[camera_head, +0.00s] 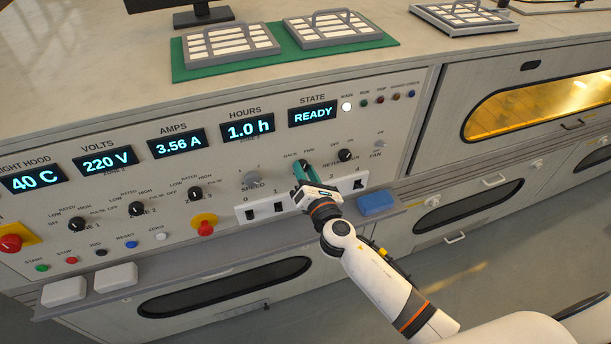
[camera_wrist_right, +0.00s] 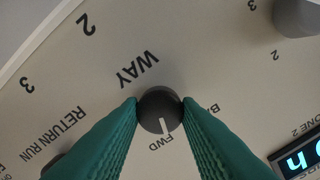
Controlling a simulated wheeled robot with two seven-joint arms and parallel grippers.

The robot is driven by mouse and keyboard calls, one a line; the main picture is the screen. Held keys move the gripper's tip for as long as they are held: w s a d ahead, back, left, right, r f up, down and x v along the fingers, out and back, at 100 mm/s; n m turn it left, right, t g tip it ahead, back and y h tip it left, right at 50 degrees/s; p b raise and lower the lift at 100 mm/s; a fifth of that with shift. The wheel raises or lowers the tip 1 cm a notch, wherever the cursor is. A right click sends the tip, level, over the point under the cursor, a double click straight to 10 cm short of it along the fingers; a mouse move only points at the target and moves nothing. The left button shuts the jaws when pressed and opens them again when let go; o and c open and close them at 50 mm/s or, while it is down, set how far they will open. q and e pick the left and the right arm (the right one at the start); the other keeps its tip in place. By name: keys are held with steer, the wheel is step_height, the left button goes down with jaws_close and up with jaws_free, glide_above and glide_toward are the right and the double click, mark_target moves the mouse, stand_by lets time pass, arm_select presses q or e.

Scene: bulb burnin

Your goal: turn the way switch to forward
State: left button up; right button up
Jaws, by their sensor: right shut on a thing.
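The way switch (camera_wrist_right: 160,108) is a dark round knob with a white pointer mark on the panel. In the right wrist view its mark points down at the FWD lettering (camera_wrist_right: 153,143), leaning slightly toward the BACK side. BACK is partly covered by a finger. My right gripper (camera_head: 301,170) has its green fingers closed on the two sides of the knob, as the right wrist view (camera_wrist_right: 160,112) shows. In the head view the gripper hides the knob, with BACK and FWD lettering just above it. My left gripper is out of view.
The RETURN RUN knob (camera_head: 345,155) and SPEED knob (camera_head: 251,178) flank the gripper. A blue block (camera_head: 376,203) lies on the ledge to the right. The STATE display (camera_head: 312,115) reads READY.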

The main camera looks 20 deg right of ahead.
steer(key=shift+m+b, duration=0.3)
steer(key=shift+m, duration=0.8)
steer(key=o, duration=1)
steer(key=shift+s, duration=0.1)
steer(key=s+b, duration=0.1)
steer(key=s, duration=0.5)
steer(key=s+b, duration=0.1)
steer(key=s, duration=0.4)
steer(key=shift+s+d, duration=0.2)
steer(key=shift+s, duration=0.2)
